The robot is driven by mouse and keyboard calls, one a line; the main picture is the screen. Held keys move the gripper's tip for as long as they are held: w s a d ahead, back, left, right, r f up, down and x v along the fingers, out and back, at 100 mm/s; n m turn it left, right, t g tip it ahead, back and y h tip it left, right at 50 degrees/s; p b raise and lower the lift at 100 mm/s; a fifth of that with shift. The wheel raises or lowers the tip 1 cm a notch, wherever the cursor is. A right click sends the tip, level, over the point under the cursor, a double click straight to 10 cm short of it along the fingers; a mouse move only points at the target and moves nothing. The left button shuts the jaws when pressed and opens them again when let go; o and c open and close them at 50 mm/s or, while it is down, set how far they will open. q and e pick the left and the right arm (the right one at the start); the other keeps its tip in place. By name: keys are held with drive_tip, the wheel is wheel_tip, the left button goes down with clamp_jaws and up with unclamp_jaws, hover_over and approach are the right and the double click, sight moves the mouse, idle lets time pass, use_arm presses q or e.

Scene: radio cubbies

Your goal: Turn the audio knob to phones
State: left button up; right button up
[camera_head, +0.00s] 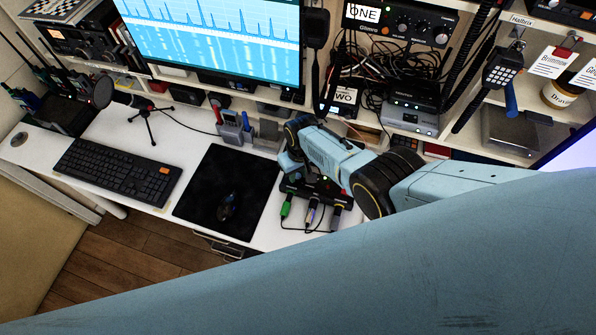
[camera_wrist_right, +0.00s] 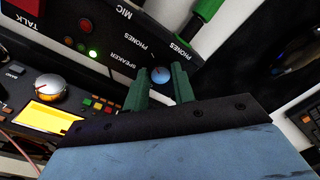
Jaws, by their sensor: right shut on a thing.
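The audio knob (camera_wrist_right: 161,75) is a small round blue-grey knob on a dark panel (camera_wrist_right: 120,40) in the right wrist view. SPEAKER and PHONES labels are printed beside it; I cannot tell which one its pointer faces. My right gripper (camera_wrist_right: 160,71) has its two green fingers on either side of the knob and is shut on it. In the head view the dark audio box (camera_head: 318,190) sits on the desk, with cables plugged into its front. My right gripper (camera_head: 290,158) is at its left side there, and the knob is hidden. My left gripper is out of view.
A black mat (camera_head: 215,185) with a mouse and a keyboard (camera_head: 118,172) lie left of the box. A green plug (camera_wrist_right: 207,10) and a radio with a yellow display (camera_wrist_right: 52,117) are close to my right gripper. Shelves with radios and cables stand behind.

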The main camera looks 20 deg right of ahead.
drive_tip(key=o, duration=1)
drive_tip(key=shift+r, duration=0.1)
drive_tip(key=shift+r+p, duration=0.3)
drive_tip(key=shift+p, duration=0.05)
wheel_tip(320, 180, up, 8)
drive_tip(key=p, duration=0.4)
wheel_tip(320, 180, up, 4)
drive_tip(key=r, duration=0.1)
hover_over(300, 175)
drive_tip(key=shift+d+f, duration=0.15)
drive_tip(key=shift+f, duration=0.1)
